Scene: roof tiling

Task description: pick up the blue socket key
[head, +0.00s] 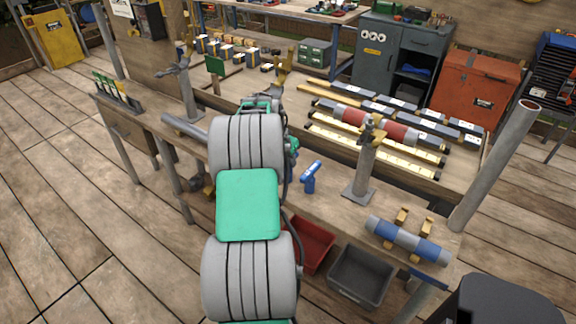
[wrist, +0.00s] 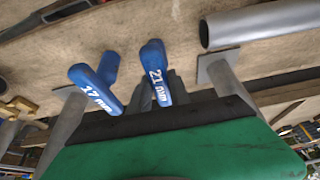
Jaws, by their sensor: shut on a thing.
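Two blue T-shaped socket keys show in the wrist view. The one marked 21 mm (wrist: 156,75) is at the middle, in front of my gripper (wrist: 174,87). I cannot tell whether the key is clear of the bench. The key marked 17 mm (wrist: 95,85) is to its left, apart from the gripper. In the head view, the 17 mm key (head: 310,177) stands upright on the bench, right of my arm. A bit of the 21 mm key (head: 291,160) shows beside my arm.
The wooden bench (head: 335,205) carries a grey post stand (head: 365,175) to the right and a grey pipe (head: 183,127) to the left. A blue-and-grey roller (head: 408,240) lies at the right end. Red (head: 309,243) and grey (head: 360,275) bins sit below the front edge.

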